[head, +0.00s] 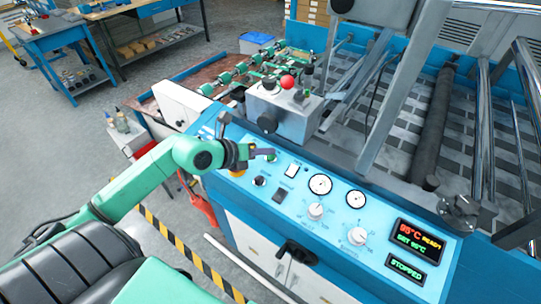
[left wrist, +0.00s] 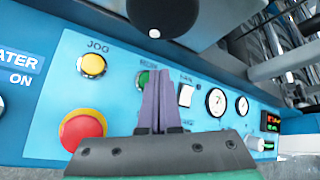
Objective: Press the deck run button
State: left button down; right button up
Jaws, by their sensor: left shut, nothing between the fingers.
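The blue control panel (head: 300,205) carries several buttons and dials. A green button (head: 272,159) sits near its far left end. It also shows in the left wrist view (left wrist: 143,77), partly hidden behind my fingers; its label is too small to read. My left gripper (head: 272,152) is shut and empty, its tips close to the green button; I cannot tell whether they touch it. The purple fingers also show in the left wrist view (left wrist: 166,85). A display (head: 406,268) on the panel reads STOPPED. My right gripper is not in view.
A yellow JOG button (left wrist: 92,65) and a red emergency button (left wrist: 82,130) lie left of my fingers. A white rocker switch (left wrist: 186,95) and gauges (left wrist: 215,102) are to the right. A grey box with a red knob (head: 288,82) stands behind the panel.

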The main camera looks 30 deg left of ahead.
pick_arm(q)
jog(key=shift+w+f, duration=0.1)
jog(key=shift+f, duration=0.3)
